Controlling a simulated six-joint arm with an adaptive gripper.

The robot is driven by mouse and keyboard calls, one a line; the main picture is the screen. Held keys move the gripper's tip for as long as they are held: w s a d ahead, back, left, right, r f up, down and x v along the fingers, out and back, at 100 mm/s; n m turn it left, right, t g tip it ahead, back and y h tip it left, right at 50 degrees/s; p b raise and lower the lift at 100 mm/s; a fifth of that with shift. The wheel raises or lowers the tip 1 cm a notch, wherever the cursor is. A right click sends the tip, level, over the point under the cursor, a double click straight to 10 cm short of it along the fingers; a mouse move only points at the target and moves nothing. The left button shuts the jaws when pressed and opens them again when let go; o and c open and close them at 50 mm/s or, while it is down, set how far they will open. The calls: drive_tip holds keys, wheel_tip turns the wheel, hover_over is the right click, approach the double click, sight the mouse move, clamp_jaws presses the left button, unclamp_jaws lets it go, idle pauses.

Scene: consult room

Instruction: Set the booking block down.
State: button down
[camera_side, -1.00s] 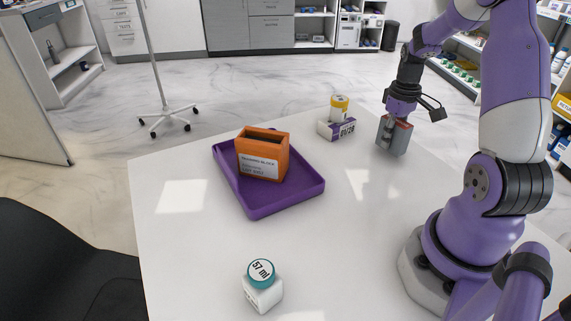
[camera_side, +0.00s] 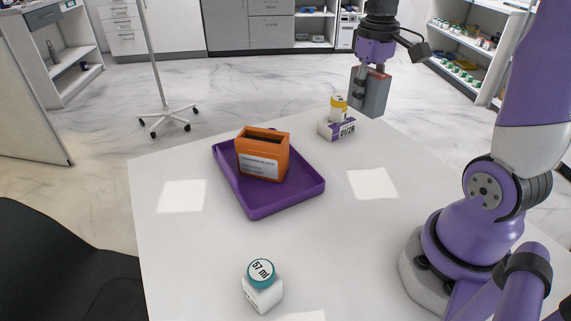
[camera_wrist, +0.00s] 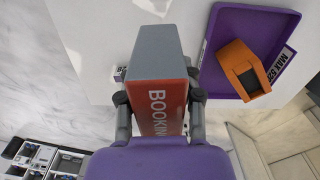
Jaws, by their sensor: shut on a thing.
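The booking block (camera_side: 374,92) is a grey and red box. It is held up in the air near the table's far right corner, clear of the tabletop. My gripper (camera_side: 364,80) is shut on it. In the wrist view the block (camera_wrist: 160,100) sits between the two fingers (camera_wrist: 160,112), with a red face lettered "BOOKIN", the rest of the word cut off. In the side view it hangs above and to the right of the small white and purple box with the yellow container.
A purple tray (camera_side: 262,208) holds an orange open-topped box (camera_side: 262,160). A yellow container (camera_side: 338,104) stands on a white and purple box (camera_side: 337,130). The white tabletop (camera_side: 375,240) is clear right of the tray.

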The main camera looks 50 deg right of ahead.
drive_tip(key=w+a+r+n, duration=0.1)
drive_tip(key=w+a+n, duration=0.25)
drive_tip(key=a, duration=0.65)
drive_tip(key=w+a+n, duration=0.3)
drive_tip(key=w+a, duration=0.1)
drive_tip(key=a, duration=0.7)
drive_tip(key=s+a+n, duration=0.3)
drive_tip(key=s+a, duration=0.1)
drive_tip(key=a, duration=0.6)
drive_tip(key=s+a+n, duration=0.3)
drive_tip(key=a, duration=0.7)
drive_tip(key=w+d+f, duration=0.2)
drive_tip(key=w+f, duration=0.1)
drive_tip(key=f, duration=0.1)
drive_tip(key=w+d+f, duration=0.2)
drive_tip(key=w+f, duration=0.1)
drive_tip(key=f, duration=0.1)
drive_tip(key=w+d+f, duration=0.2)
drive_tip(key=w+f, duration=0.1)
drive_tip(key=f, duration=0.1)
drive_tip(key=shift+w, duration=0.4)
drive_tip(key=shift+w+d+f, duration=0.1)
drive_tip(key=shift+w, duration=0.1)
drive_tip(key=shift+f, duration=1.9)
drive_tip(key=shift+f, duration=0.2)
